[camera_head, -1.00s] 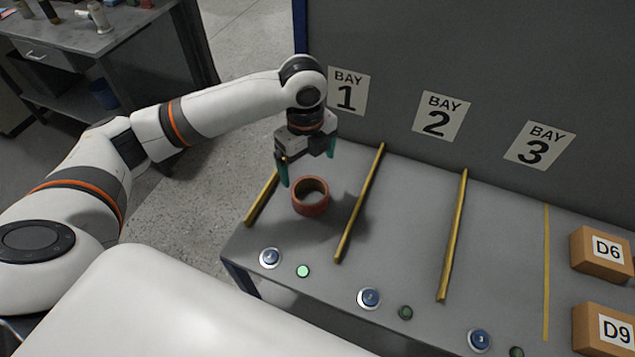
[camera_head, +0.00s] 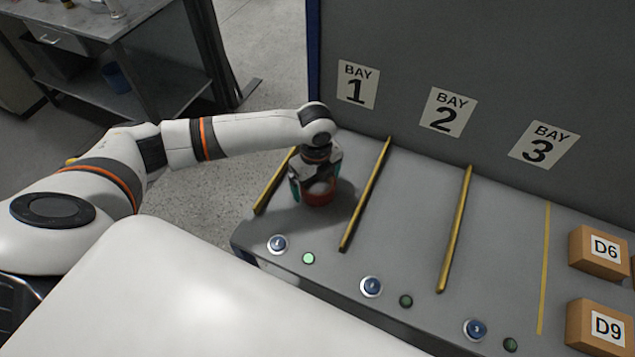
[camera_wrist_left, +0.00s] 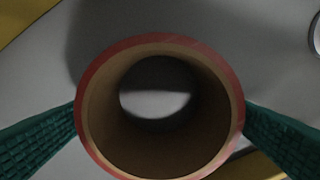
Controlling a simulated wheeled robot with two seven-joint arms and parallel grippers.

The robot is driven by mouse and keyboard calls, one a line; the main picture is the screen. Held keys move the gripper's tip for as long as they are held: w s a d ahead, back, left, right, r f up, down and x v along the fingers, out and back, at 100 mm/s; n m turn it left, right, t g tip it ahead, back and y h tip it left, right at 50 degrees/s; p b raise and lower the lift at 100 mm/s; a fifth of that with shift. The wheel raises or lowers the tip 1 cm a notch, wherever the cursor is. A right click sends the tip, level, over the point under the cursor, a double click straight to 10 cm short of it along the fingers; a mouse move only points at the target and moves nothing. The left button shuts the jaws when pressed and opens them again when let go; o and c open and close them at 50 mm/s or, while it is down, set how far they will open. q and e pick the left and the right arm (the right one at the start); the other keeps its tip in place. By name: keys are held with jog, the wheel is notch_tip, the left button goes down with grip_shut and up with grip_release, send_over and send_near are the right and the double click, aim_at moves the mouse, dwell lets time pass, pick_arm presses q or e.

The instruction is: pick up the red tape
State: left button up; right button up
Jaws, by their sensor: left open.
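The red tape (camera_head: 319,196) is a ring standing on the table in bay 1, between two yellow bars. My left gripper (camera_head: 314,192) is down over it, and its wrist hides the top of the tape in the head view. In the left wrist view the tape (camera_wrist_left: 160,45) fills the middle, seen from above down its hollow brown core. The green fingers of my left gripper (camera_wrist_left: 160,125) are open, one on each side of the tape. They look very close to its outer wall; I cannot tell whether they touch. My right gripper is not in view.
Yellow bars (camera_head: 366,195) divide the table (camera_head: 410,215) into bays. Blue buttons (camera_head: 371,287) and green lights (camera_head: 308,258) line the front edge. Boxes D6 (camera_head: 590,246) and D9 (camera_head: 588,318) stand at the right. Bays 2 and 3 are clear. A grey wall (camera_head: 480,70) rises behind.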

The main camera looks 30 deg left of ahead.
pick_arm(q)
jog(key=shift+f, duration=0.2)
jog(key=c, duration=1.1)
